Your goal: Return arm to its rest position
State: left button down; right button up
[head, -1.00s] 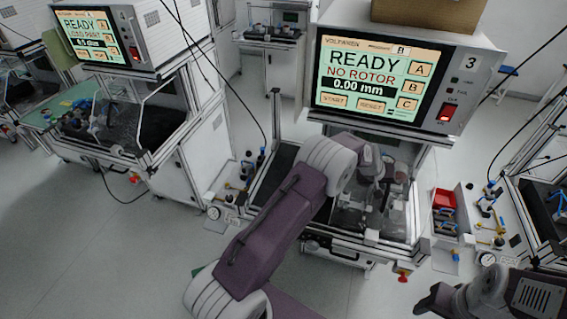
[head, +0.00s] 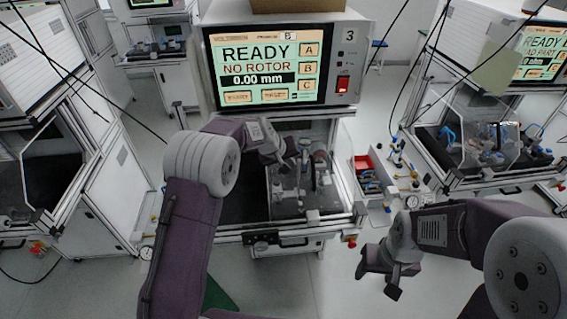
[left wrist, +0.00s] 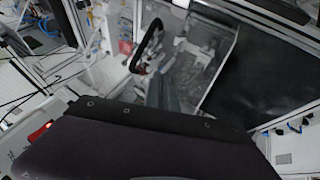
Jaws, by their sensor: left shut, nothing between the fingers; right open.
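My left arm reaches up from the lower left in the head view, over the front of station 3. Its gripper (head: 284,156) is shut and empty, beside the clear-walled fixture (head: 300,200) on that station. In the left wrist view the shut fingers (left wrist: 165,92) point toward the fixture, with the dark housing across the bottom. My right gripper (head: 386,280) is open and empty at the lower right, apart from the station and over the floor.
Station 3's screen (head: 262,66) reads "READY", "NO ROTOR", "0.00 mm". A red bin (head: 366,165) stands right of the fixture, with valves and tools near it. Other stations stand at left and right.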

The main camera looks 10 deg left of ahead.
pick_arm(q)
jog(key=s+a+f+m+g+y+b, duration=0.1)
jog(key=s+a+f+b, duration=0.2)
jog(key=s, duration=0.8)
jog(key=s+a+f+m+g+y+b, duration=0.1)
jog(key=s+a+f+g+b, duration=0.1)
jog(key=s+f, duration=0.4)
jog(key=s+a+f+m+g+y+b, duration=0.1)
jog(key=s+a+f+b, duration=0.3)
jog(key=s, duration=1.2)
jog(key=shift+a+f+g+b, duration=0.35)
jog(key=shift+a+f+g, duration=0.15)
jog(key=shift+a, duration=0.35)
pick_arm(e)
notch_tip(320, 180, down, 10)
jog(key=shift+d+f, duration=0.15)
jog(key=shift+w, duration=0.1)
